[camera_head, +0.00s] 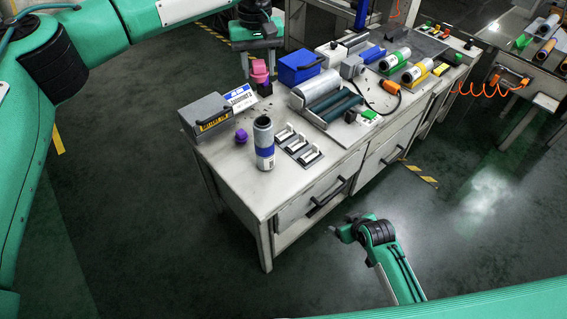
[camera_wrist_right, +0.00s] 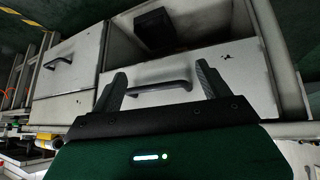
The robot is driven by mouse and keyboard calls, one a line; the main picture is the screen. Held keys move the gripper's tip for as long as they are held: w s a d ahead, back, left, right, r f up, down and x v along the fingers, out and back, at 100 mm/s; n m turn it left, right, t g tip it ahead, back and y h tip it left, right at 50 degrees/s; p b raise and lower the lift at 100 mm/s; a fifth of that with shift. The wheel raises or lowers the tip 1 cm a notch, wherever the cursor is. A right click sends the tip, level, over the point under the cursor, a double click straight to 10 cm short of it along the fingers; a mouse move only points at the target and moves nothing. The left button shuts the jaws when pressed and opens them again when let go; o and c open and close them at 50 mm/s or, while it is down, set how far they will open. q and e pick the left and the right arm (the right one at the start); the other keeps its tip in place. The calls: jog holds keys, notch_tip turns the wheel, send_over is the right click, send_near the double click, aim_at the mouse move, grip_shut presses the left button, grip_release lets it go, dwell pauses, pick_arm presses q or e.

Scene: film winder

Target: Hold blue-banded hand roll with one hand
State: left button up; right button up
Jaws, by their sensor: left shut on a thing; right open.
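The blue-banded hand roll (camera_head: 264,156) stands upright near the front left corner of the workbench, grey with a blue band around its middle. My left gripper (camera_head: 259,62) is above the back of the bench, beyond the roll, shut on a pink object (camera_head: 260,74); its fingertips are hard to make out. My right gripper (camera_head: 346,229) is off the bench's front side, below the top and apart from the roll. In the right wrist view its two fingers (camera_wrist_right: 163,84) are spread and empty, with a drawer handle (camera_wrist_right: 160,88) seen between them.
A purple knob (camera_head: 241,136) and a tray with small slots (camera_head: 299,146) flank the roll. A grey box (camera_head: 207,117), a blue box (camera_head: 299,67) and a roller machine (camera_head: 325,98) stand behind. Drawers (camera_head: 312,195) line the bench's front. Floor in front is clear.

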aim_at(263, 140)
jog(key=w+d+r+n+t+y, duration=0.15)
jog(key=w+r+t, duration=0.25)
jog(key=w+r, duration=0.85)
jog(key=a+y, duration=0.1)
jog(key=a, duration=0.2)
jog(key=a+r+t+y, duration=0.1)
jog(key=a, duration=0.3)
jog(key=a+n+t+y, duration=0.1)
jog(key=a, duration=0.2)
jog(key=shift+a+r, duration=0.3)
jog(key=shift+a, duration=0.1)
jog(key=s+a+r+m+t+y, duration=0.25)
jog(key=a+r, duration=0.25)
jog(key=a, duration=0.5)
jog(key=shift+n+t+h, duration=0.25)
jog(key=shift+n+h, duration=0.15)
jog(key=shift+n, duration=0.1)
jog(key=x, duration=1.1)
jog(key=shift+r, duration=0.15)
jog(key=shift+c, duration=0.5)
